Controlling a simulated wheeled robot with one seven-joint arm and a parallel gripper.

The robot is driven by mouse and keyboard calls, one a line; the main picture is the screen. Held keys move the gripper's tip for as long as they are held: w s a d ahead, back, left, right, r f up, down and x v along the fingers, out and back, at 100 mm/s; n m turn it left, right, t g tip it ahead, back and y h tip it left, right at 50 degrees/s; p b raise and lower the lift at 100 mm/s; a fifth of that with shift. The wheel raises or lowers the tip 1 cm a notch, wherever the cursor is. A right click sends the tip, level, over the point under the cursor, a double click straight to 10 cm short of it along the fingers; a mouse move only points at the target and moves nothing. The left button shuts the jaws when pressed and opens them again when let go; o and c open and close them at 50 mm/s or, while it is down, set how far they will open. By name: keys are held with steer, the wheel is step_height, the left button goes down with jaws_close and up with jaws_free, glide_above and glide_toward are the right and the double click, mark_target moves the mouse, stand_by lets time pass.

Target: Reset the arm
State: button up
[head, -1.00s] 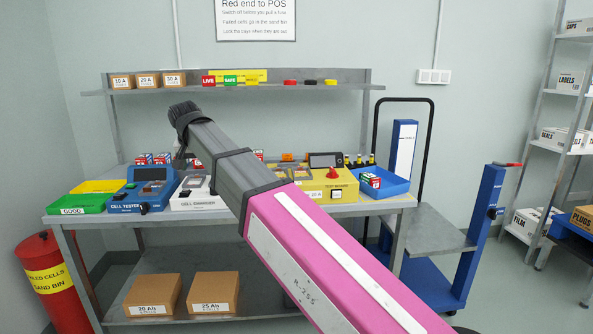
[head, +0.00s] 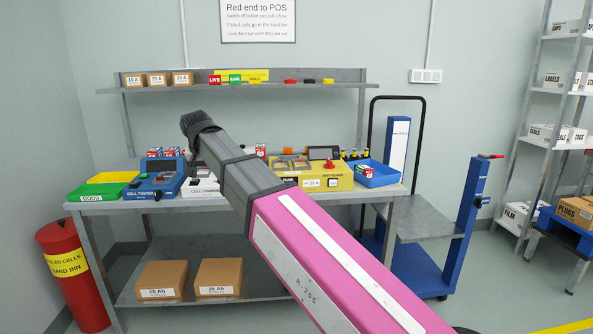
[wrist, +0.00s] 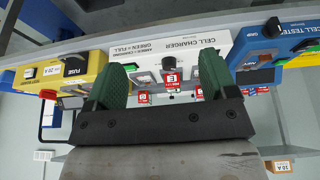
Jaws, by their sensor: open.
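My arm reaches up and left across the head view, its far end in front of the left part of the workbench (head: 320,207). My gripper (wrist: 165,75) shows in the wrist view, its two green-lined fingers apart, with nothing clearly held between them. The wrist picture is upside down. Past the fingers are the white cell charger (wrist: 185,45) and small red-and-white cells (wrist: 171,80). In the head view my arm hides part of the cell charger (head: 200,188), and the fingertips cannot be made out.
A blue cell tester (head: 155,182), green tray (head: 95,192), yellow fuse unit (head: 325,179) and blue bin (head: 378,174) stand along the bench. A shelf (head: 300,86) runs above. A red sand bin (head: 75,280) stands left, a blue trolley (head: 465,225) right.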

steer(key=w+d+f+g, duration=0.2)
steer(key=w+d+f, duration=0.1)
steer(key=d+f, duration=2.2)
steer(key=s+d+f, duration=0.4)
steer(key=d+f, duration=0.1)
steer(key=d, duration=0.2)
steer(key=s+d+f+g, duration=0.1)
steer(key=s+d+f, duration=0.3)
steer(key=d+f, duration=0.2)
steer(key=s+d+f+m+g, duration=0.1)
steer(key=s+d+f, duration=0.3)
steer(key=d, duration=0.5)
steer(key=shift+s+d+f, duration=0.25)
steer(key=shift+d+f, duration=0.15)
steer(key=shift+f, duration=0.25)
